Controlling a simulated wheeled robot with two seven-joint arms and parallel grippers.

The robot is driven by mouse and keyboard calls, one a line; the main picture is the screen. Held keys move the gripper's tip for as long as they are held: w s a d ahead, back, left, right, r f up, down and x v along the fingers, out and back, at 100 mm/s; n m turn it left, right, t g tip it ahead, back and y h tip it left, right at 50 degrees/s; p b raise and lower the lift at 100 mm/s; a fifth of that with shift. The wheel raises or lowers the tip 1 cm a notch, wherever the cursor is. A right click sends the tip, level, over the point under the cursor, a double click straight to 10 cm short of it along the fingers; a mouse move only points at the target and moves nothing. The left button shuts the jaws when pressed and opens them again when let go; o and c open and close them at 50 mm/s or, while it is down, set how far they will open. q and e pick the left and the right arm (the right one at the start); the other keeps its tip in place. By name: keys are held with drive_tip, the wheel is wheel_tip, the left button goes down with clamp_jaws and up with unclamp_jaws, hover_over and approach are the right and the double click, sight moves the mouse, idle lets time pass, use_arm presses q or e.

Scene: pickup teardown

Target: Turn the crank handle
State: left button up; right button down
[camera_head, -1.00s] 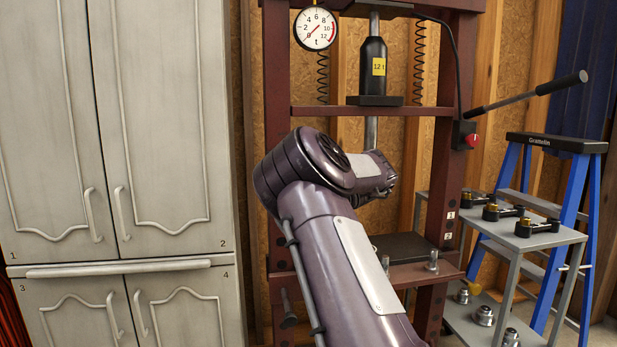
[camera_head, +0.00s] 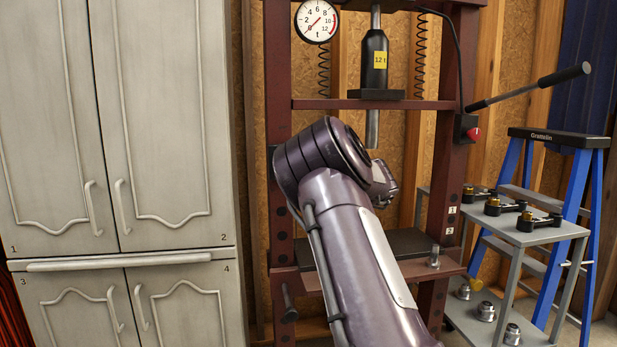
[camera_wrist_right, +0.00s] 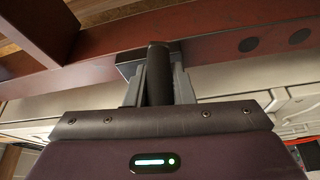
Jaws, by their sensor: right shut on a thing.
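The right gripper (camera_wrist_right: 158,92) is shut around a dark, upright cylindrical grip, the crank handle (camera_wrist_right: 158,70), in the right wrist view. A finger shows on each side of it. A red-brown beam (camera_wrist_right: 220,55) of the press frame passes close behind the grip. In the head view, my right arm covers the middle of the red-brown press (camera_head: 455,75), and its gripper and the held grip cannot be made out there. How the crank joins the press is hidden. My left gripper is in neither view.
A black-tipped lever (camera_head: 530,88) sticks out right of the press. A grey shelf cart (camera_head: 540,237) with metal parts and a blue stepladder (camera_head: 590,200) stand at the right. A grey cabinet (camera_head: 160,130) stands close at the left.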

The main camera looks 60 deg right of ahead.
drive_tip(key=c, duration=1.3)
unclamp_jaws()
drive_tip(key=shift+w, duration=0.1)
drive_tip(key=shift+o, duration=0.2)
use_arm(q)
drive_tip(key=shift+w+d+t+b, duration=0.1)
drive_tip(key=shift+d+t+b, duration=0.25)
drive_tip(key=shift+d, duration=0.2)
use_arm(e)
drive_tip(key=v, duration=0.8)
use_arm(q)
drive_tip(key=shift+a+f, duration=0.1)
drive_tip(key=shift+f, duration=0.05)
